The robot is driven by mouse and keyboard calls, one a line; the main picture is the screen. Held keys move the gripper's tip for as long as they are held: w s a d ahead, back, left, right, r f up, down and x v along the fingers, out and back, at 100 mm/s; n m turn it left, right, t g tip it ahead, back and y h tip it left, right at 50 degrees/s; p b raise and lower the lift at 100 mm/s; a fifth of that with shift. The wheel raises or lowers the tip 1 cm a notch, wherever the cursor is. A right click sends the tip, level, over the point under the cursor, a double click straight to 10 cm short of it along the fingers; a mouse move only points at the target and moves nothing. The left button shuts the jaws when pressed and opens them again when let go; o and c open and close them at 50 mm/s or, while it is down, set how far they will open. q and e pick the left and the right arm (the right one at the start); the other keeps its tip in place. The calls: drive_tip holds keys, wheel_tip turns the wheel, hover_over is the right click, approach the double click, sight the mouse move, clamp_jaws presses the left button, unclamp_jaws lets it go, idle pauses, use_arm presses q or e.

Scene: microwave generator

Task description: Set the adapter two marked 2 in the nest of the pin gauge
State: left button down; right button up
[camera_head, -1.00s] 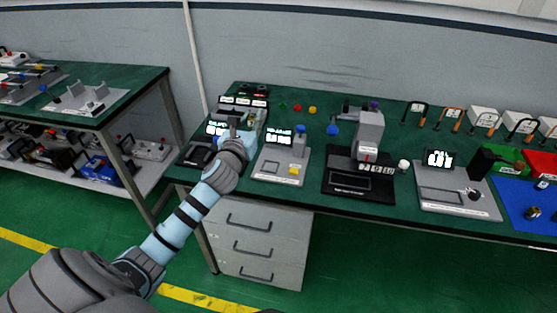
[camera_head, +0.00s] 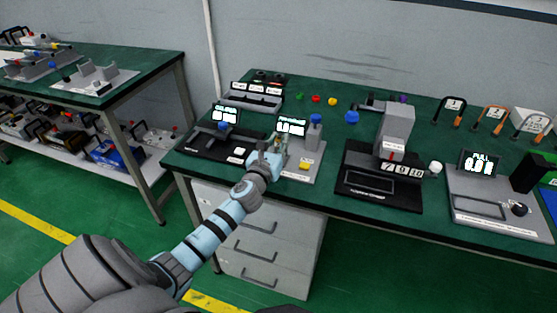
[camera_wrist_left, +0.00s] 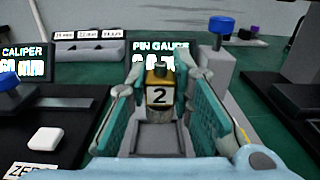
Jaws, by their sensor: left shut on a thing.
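Adapter two (camera_wrist_left: 159,88), a dark and brass piece with a white label marked 2, stands upright between the fingers of my left gripper (camera_wrist_left: 165,88) in the left wrist view. The gripper is shut on it. In the head view my left gripper (camera_head: 270,150) is at the left front of the pin gauge (camera_head: 312,148), a grey unit with a lit display, a blue knob and a yellow button. The pin gauge display (camera_wrist_left: 150,60) is behind the adapter in the wrist view. My right gripper is out of view.
The caliper station (camera_head: 205,146) with a black base stands left of the pin gauge. A black-based grey press-like device (camera_head: 395,135) stands to the right. A labelled slotted rack (camera_head: 252,99) and coloured pieces (camera_head: 316,99) lie behind.

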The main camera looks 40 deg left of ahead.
sight(277, 151)
use_arm(q)
wheel_tip(277, 151, down, 4)
drive_tip(key=shift+s+r+b, duration=0.15)
drive_tip(key=shift+r+b, duration=0.05)
drive_tip(key=shift+b, duration=0.95)
drive_tip(key=shift+s+r, duration=0.15)
drive_tip(key=shift+r, duration=0.15)
drive_tip(key=shift+f, duration=0.25)
drive_tip(key=c, duration=1.4)
unclamp_jaws()
